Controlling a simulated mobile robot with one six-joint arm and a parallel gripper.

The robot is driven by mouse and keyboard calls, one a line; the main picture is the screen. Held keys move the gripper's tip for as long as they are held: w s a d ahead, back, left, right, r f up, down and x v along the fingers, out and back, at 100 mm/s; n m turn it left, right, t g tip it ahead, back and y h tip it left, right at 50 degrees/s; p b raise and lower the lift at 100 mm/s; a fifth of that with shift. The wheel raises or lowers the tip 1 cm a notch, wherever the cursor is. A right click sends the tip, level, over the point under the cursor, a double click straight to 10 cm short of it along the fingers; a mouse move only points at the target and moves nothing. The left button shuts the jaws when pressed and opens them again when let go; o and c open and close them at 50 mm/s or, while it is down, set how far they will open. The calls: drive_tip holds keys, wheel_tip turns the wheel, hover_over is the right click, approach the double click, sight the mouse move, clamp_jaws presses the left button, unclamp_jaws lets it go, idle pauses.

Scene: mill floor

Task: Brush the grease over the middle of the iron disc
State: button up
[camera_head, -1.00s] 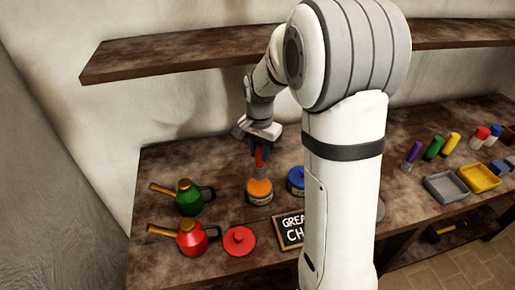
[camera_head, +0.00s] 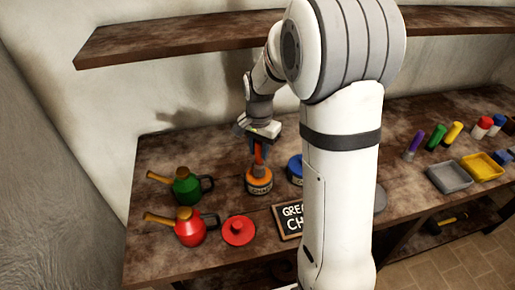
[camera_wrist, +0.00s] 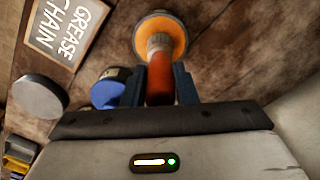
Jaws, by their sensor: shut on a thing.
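My gripper (camera_head: 257,147) is shut on a brush with an orange-red handle (camera_wrist: 159,88), pointing down. The brush's lower end is at the mouth of an orange grease pot (camera_head: 259,184), seemingly dipped inside; the bristles are hidden. The pot's orange top also shows in the wrist view (camera_wrist: 178,30). The grey iron disc (camera_head: 380,199) lies on the bench, mostly hidden behind my arm. It shows better at the left of the wrist view (camera_wrist: 38,96), apart from the brush.
A blue pot (camera_head: 294,168) stands right of the orange one. A chalkboard (camera_head: 288,222) reading "GREASE CHAIN" is in front. Green (camera_head: 187,188) and red (camera_head: 190,229) oil cans and a red lid (camera_head: 238,231) are at left. Trays (camera_head: 449,178) are at right. A shelf (camera_head: 180,42) hangs above.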

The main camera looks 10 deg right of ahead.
drive_tip(key=shift+f+b, duration=0.45)
drive_tip(key=shift+f, duration=0.1)
idle(1.4)
drive_tip(key=shift+r+p, duration=2.45)
drive_tip(key=shift+r, duration=1.15)
drive_tip(key=shift+f, duration=0.1)
